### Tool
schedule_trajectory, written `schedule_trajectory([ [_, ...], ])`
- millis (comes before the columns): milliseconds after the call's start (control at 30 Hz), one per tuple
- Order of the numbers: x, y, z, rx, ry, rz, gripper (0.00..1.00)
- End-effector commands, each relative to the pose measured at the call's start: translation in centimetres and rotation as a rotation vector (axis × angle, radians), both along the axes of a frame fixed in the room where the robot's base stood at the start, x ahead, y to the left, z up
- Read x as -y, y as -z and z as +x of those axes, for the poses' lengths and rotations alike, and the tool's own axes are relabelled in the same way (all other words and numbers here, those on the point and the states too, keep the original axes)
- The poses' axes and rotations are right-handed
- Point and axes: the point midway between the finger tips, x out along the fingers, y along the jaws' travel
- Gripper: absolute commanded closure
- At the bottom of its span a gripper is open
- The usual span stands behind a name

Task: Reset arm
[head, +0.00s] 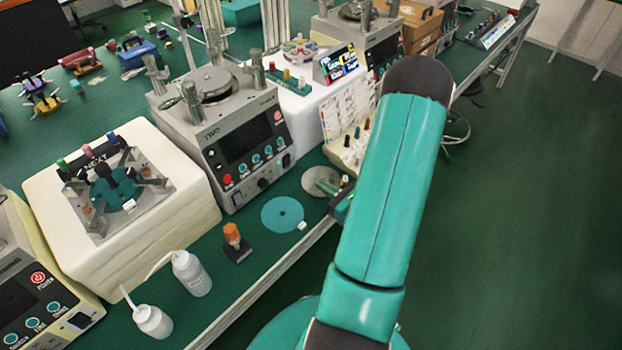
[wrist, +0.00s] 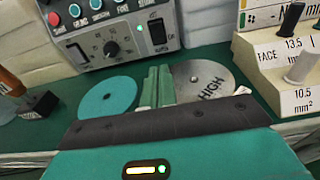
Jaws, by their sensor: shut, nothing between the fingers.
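My teal arm reaches out over the bench edge in the head view. My gripper (wrist: 156,86) is shut, with its two green fingers together and nothing between them. It also shows in the head view (head: 346,186), partly hidden behind my arm. In the wrist view the fingers point toward the bench between a teal disc (wrist: 107,97) and a grey metal disc (wrist: 212,88) marked HIGH. Both discs lie flat on the green bench top, and the fingers overlap the metal disc's left edge in that view. I cannot tell whether they touch it.
A lapping machine (head: 215,130) with a control panel stands behind the discs. An orange-topped item (head: 232,236) on a dark base and white bottles (head: 190,273) stand left of them. A stepped holder (head: 350,140) is at the right. The floor (head: 530,200) beyond the bench's right edge is clear.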

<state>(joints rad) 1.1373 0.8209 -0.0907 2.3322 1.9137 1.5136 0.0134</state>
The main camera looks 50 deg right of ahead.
Motion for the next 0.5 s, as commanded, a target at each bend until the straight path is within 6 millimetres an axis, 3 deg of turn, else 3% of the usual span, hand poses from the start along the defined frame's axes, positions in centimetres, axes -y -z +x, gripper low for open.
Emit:
schedule_trajectory([
  [200, 0.0, -0.2, -1.8, -0.001, 0.001, 0.001, 1.0],
  [500, 0.0, -0.2, -1.8, 0.0, 0.0, 0.0, 1.0],
])
